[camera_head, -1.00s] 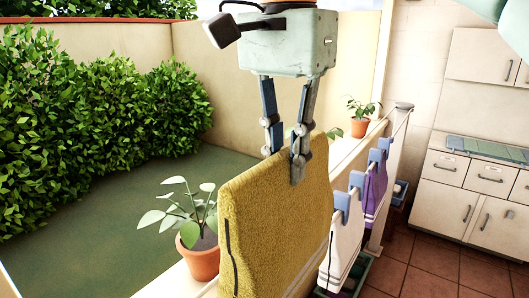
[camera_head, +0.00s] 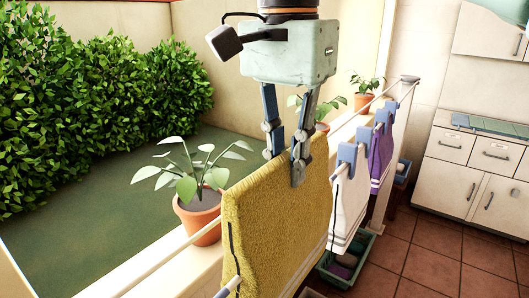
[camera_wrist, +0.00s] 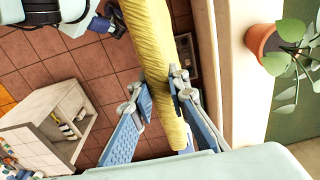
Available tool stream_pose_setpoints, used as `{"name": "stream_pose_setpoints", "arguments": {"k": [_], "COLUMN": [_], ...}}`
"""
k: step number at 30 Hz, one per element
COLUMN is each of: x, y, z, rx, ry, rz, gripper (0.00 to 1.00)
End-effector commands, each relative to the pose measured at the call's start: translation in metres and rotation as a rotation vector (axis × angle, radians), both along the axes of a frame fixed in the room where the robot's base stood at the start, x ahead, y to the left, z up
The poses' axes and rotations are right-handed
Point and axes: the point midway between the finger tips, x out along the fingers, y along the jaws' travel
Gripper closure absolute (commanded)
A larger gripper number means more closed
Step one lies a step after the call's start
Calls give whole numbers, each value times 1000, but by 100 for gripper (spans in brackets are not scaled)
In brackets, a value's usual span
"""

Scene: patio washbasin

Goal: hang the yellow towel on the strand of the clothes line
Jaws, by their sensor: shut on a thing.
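The yellow towel (camera_head: 275,220) hangs folded over, with a dark stripe down its left edge. My gripper (camera_head: 285,168) is shut on its top edge from above. In the wrist view the towel (camera_wrist: 157,50) runs as a long fold between the fingers of my gripper (camera_wrist: 164,100). The clothes line has a far strand (camera_head: 165,255), which meets the towel's left side and shows again beyond it. A nearer strand (camera_head: 403,100) carries clips and other cloths. The towel hides the middle of both strands, so I cannot tell whether it touches either.
A white towel (camera_head: 348,205) and a purple one (camera_head: 381,160) hang clipped beyond the yellow towel. Potted plants (camera_head: 198,215) stand on the ledge at the left. A green crate (camera_head: 365,250) sits on the tiled floor. White cabinets (camera_head: 475,180) stand at the right.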

Motion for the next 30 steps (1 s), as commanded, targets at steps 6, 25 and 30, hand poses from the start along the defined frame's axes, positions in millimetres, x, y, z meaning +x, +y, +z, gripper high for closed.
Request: {"name": "stream_pose_setpoints", "arguments": {"k": [6, 25, 30], "x": [0, 0, -1], "y": [0, 0, 1], "z": [-32, -105, -118], "rx": [-1, 0, 0], "ry": [1, -1, -4], "rz": [-1, 1, 4], "gripper": [100, 100, 100]}}
